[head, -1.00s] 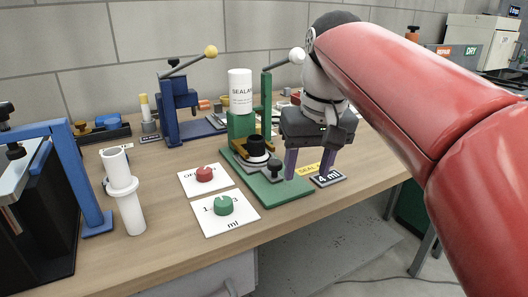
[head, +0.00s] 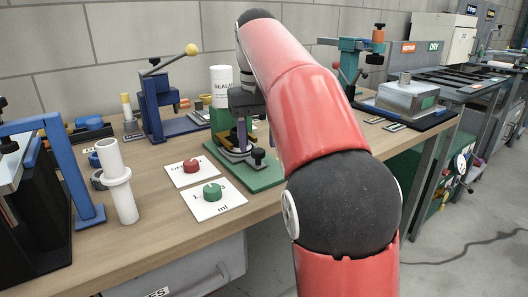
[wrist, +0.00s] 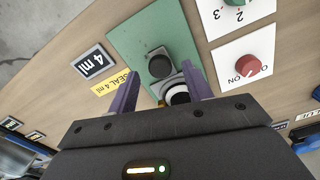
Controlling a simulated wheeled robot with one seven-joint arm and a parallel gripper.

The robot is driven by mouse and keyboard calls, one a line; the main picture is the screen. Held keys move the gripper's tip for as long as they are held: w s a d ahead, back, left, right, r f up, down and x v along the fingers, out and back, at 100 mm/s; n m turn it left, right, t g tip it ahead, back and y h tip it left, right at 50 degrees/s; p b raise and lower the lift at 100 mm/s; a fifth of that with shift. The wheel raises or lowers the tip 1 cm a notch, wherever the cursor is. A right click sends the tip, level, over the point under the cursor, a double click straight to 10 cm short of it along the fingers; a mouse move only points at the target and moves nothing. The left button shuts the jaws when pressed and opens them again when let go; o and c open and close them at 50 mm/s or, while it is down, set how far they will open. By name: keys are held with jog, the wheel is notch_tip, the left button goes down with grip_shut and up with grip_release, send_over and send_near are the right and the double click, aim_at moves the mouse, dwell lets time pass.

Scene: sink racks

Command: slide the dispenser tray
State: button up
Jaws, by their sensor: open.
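The green dispenser stand (head: 262,180) is on the bench, with a white cylinder labelled SEALANT (head: 221,85) at its back. A small dispenser tray with a black knob (head: 257,156) is at the front of the stand; the knob also shows in the wrist view (wrist: 160,66). A white round piece with a dark top (wrist: 178,97) is beside the knob, partly hidden by my gripper. My gripper (head: 241,140) is open and points down over the stand. In the wrist view its purple fingers (wrist: 159,78) lie either side of the knob and white piece; contact cannot be told.
A red ON/OFF knob (head: 192,166) and a green ml knob (head: 212,191) sit on white cards left of the stand. A white tube (head: 121,190), blue lever press (head: 162,105) and blue frame (head: 75,170) stand farther left.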

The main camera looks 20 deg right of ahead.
jog(key=shift+w+f, duration=0.15)
jog(key=shift+f, duration=0.7)
grip_shut()
